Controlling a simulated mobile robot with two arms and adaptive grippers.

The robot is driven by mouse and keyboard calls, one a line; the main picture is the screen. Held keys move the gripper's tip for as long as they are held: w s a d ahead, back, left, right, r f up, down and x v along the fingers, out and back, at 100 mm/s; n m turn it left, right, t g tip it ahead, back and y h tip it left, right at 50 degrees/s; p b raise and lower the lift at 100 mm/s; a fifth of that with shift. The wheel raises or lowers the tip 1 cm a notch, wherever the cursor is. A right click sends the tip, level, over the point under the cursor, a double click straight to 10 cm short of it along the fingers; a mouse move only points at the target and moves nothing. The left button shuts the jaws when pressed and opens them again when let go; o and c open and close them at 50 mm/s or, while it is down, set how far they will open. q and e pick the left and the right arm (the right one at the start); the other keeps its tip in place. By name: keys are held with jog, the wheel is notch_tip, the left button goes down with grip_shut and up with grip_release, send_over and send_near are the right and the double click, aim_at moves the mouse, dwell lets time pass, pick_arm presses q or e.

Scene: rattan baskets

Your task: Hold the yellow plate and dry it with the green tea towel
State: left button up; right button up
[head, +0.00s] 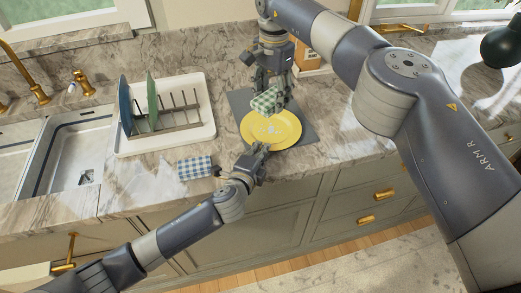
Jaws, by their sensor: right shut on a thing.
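The yellow plate (287,139) lies on a dark grey mat (306,131) on the counter, with a few pale spots near its middle. My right gripper (268,92) is above the plate's back part, shut on the green checked tea towel (265,103). The towel hangs bunched below the fingers over the plate's back edge; I cannot tell if it touches the plate. My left gripper (258,150) has its fingertips at the plate's front rim. They are too small to show whether they are open or closed on the rim.
A blue checked cloth (196,168) lies left of my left gripper. A white dish rack (205,132) holding a blue plate (126,106) and a green plate (152,101) stands further left, beside the sink (75,160). The counter right of the mat is partly hidden by my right arm.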

pick_arm(q)
jog(key=shift+w, duration=0.15)
grip_shut()
jog(key=shift+f, duration=0.15)
dwell(2.2)
jog(key=shift+o, duration=2.4)
grip_release()
pick_arm(e)
jog(key=shift+s, duration=0.1)
